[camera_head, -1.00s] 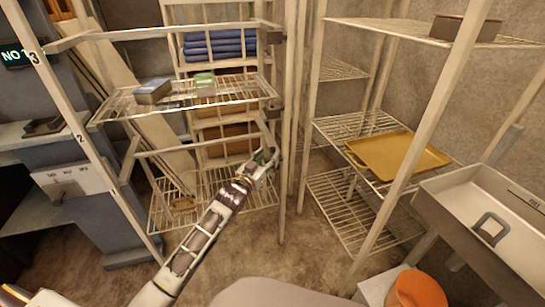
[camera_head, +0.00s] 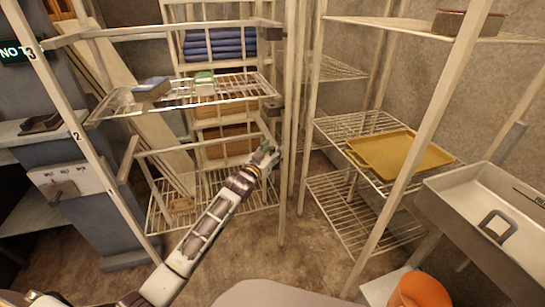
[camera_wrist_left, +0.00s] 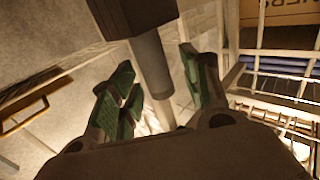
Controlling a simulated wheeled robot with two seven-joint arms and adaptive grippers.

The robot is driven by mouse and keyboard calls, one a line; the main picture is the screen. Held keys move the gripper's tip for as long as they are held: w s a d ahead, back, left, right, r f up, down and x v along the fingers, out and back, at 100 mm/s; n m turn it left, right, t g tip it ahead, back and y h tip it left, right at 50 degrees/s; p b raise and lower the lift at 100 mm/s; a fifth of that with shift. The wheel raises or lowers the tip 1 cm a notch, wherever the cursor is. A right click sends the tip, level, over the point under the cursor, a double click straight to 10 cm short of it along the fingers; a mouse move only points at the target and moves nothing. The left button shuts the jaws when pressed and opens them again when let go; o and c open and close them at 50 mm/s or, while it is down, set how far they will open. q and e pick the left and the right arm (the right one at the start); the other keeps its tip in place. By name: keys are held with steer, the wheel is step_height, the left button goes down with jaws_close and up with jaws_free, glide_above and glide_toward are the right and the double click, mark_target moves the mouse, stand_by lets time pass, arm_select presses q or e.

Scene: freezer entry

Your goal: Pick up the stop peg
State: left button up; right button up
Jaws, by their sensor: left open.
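In the left wrist view a grey cylinder, which looks to be the stop peg (camera_wrist_left: 152,66), extends below a dark block (camera_wrist_left: 125,14). My left gripper (camera_wrist_left: 156,78) is open, with green finger pads on either side of the cylinder; I cannot tell whether they touch it. In the head view my left gripper (camera_head: 265,154) is beside the right front post of the wire rack, below a dark bracket (camera_head: 272,108) on that post. The peg is not clear there. My right gripper is not in view.
The left wire rack (camera_head: 180,97) holds a blue-grey box (camera_head: 152,87) and a green item (camera_head: 204,78). The right rack (camera_head: 340,122) holds a yellow tray (camera_head: 398,154). A metal sink (camera_head: 470,205) and an orange bucket (camera_head: 420,290) are at the lower right.

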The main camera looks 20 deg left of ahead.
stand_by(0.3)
arm_select(q)
steer(key=c, duration=0.5)
jaws_close()
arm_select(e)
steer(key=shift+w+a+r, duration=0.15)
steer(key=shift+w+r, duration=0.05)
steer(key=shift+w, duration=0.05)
arm_select(q)
steer(key=shift+r, duration=0.2)
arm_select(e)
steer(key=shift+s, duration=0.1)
arm_select(q)
steer(key=shift+r+p, duration=0.35)
steer(key=shift+r, duration=0.2)
step_height(320, 180, up, 4)
steer(key=shift+r+p, duration=0.2)
steer(key=shift+p, duration=0.6)
step_height(320, 180, up, 3)
steer(key=shift+r+p, duration=0.1)
steer(key=shift+p, duration=0.4)
steer(key=shift+r, duration=0.5)
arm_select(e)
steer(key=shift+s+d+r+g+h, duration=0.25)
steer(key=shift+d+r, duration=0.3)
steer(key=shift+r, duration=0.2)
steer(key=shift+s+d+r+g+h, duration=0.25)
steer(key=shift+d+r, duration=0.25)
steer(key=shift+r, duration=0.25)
